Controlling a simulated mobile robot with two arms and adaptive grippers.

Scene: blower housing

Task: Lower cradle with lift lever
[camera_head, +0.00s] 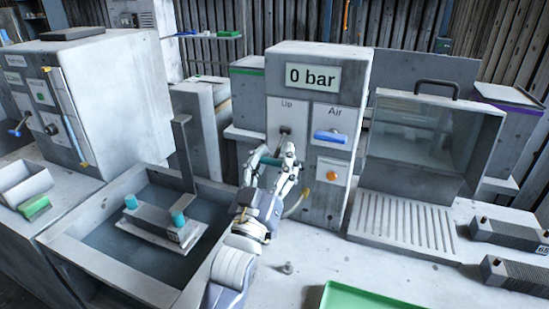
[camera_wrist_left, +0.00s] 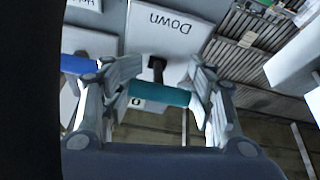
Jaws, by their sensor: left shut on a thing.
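The lift lever has a teal handle (camera_wrist_left: 160,95) on a dark stem and sits on the cabinet front (camera_head: 315,65), under an "Up" label; a "Down" label shows beside it in the left wrist view. My left gripper (camera_head: 271,160) is shut on the handle, which lies between its two fingers in the left wrist view (camera_wrist_left: 158,97). The fingers partly hide the handle in the head view. The cradle (camera_head: 160,226), a grey block with teal cylinders, sits low in the water tank (camera_head: 75,258), beside an upright post (camera_head: 183,150). My right gripper is not in view.
The cabinet display (camera_head: 312,77) reads "0 bar". A blue air lever (camera_head: 331,137) and an orange button (camera_head: 331,176) sit right of the lift lever. A clear-fronted booth (camera_head: 425,140) stands further right. A green tray (camera_head: 370,298) lies at the front.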

